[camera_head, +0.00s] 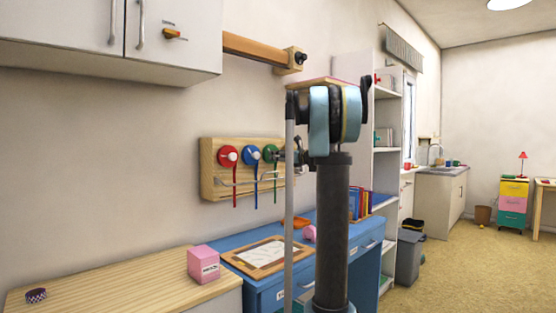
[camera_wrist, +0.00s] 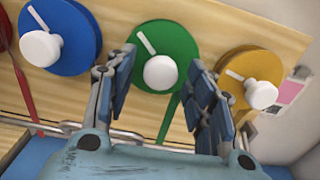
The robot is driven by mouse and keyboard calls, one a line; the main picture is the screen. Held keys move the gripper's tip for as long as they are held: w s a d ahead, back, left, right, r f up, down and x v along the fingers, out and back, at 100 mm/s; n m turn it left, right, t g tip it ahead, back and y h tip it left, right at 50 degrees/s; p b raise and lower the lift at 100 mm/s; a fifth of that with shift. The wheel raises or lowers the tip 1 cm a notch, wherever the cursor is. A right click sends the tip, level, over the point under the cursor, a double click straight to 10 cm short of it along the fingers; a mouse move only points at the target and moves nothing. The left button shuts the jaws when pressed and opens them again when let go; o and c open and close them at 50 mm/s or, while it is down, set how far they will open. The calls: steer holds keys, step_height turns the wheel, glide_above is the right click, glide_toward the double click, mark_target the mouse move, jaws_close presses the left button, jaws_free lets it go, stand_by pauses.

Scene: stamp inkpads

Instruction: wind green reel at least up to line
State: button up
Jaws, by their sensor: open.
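The green reel (camera_wrist: 178,44) is a disc with a white knob (camera_wrist: 160,73) and a short white mark, mounted on a wooden board. A green strip (camera_wrist: 168,118) hangs below it; its lower end is hidden in the wrist view. My gripper (camera_wrist: 163,60) is open, with one finger on each side of the white knob. Whether the fingers touch the knob or disc I cannot tell. In the head view the green reel (camera_head: 270,152) is the third from the left on the board, and my gripper (camera_head: 297,156) is just right of it, partly hidden by my arm.
A blue reel (camera_wrist: 76,30) is left of the green one and a yellow reel (camera_wrist: 246,68) is right. A red reel (camera_head: 224,160) is further left. A metal rail (camera_head: 222,184) crosses the board's lower part. A blue desk (camera_head: 262,281) stands below.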

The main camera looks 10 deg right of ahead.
steer(key=c, duration=1.1)
steer(key=shift+o, duration=0.2)
steer(key=shift+n, duration=0.3)
steer(key=n, duration=2.1)
steer(key=shift+n, duration=0.4)
steer(key=shift+d+r+n, duration=0.1)
steer(key=shift+n, duration=1.5)
